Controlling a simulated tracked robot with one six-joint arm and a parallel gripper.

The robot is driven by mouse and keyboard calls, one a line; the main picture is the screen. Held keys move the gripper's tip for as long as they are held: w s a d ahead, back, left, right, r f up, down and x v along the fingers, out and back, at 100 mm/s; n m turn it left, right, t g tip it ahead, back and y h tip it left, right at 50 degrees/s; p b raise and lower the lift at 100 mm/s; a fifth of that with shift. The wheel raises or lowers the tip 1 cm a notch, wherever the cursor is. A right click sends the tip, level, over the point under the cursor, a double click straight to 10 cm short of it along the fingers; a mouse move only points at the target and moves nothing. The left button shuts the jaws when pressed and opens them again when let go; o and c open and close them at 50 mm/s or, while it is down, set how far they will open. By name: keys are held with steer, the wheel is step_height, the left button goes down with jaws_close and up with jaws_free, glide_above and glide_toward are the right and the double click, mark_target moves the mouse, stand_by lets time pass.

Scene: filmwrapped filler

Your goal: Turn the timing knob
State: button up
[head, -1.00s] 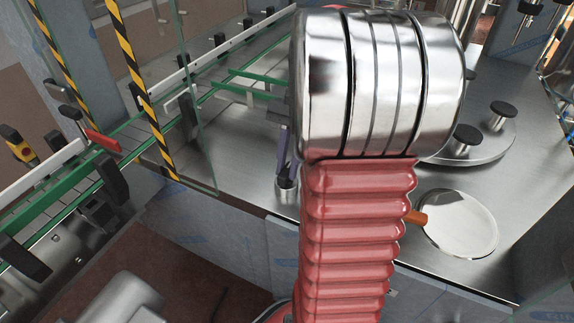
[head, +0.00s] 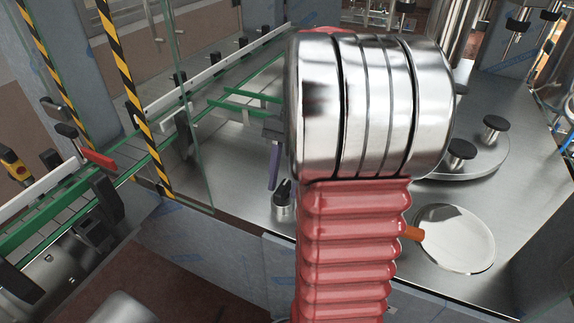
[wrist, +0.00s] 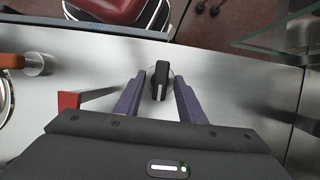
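The timing knob (wrist: 161,84) is a black pointer knob on a round silver base, set in the steel tabletop. It also shows in the head view (head: 282,203), near the table's front edge. My gripper (wrist: 159,76) is open, with one purple finger on each side of the knob in the wrist view. Gaps show between the fingers and the knob. In the head view one purple finger (head: 274,165) shows just behind and left of the knob; my arm hides the rest of the gripper. I cannot tell how far down the fingers reach.
A round steel plate (head: 456,239) with an orange handle (head: 412,233) lies right of my arm. A conveyor with green rails (head: 60,205) and a glass panel (head: 185,120) stand to the left. A red piece (wrist: 69,101) shows left of the fingers in the wrist view.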

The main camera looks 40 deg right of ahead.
steer(key=v, duration=1.3)
steer(key=shift+d+r, duration=0.2)
